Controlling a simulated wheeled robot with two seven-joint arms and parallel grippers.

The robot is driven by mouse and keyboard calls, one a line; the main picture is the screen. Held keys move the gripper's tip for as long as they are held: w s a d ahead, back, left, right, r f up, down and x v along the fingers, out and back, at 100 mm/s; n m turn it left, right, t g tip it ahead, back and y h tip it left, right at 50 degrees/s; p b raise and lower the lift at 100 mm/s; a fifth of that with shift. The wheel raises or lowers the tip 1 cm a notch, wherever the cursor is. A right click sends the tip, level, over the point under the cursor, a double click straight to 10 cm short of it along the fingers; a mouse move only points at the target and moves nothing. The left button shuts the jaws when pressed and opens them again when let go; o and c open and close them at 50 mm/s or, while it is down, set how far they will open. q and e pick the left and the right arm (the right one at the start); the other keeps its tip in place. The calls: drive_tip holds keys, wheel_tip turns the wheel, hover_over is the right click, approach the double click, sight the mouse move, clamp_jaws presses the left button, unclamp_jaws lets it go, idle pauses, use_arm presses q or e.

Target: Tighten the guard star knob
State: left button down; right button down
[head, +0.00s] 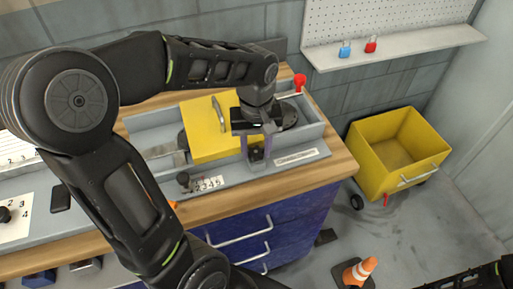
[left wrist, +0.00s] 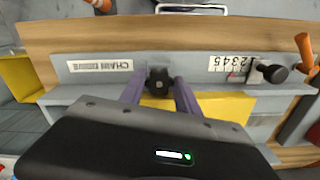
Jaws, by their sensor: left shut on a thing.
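The black star knob (left wrist: 159,84) sits at the front wall of the grey runout housing, beside the yellow guard (head: 207,124). My left gripper (head: 256,152) points down at it, and its two purple fingers are shut on the knob. In the left wrist view the fingers (left wrist: 154,93) lie on either side of the knob. My right gripper is not in view; only a dark part of my body shows at the lower right corner.
A second black knob (left wrist: 273,72) stands by the numbered scale (left wrist: 231,63). A red knob (head: 299,81) rises at the housing's back right. A yellow cart (head: 366,157) and an orange cone (head: 360,271) stand on the floor. Padlocks (head: 345,49) sit on the wall shelf.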

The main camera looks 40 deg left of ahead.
use_arm(q)
drive_tip(key=shift+m, duration=0.8)
drive_tip(key=c, duration=0.9)
unclamp_jaws()
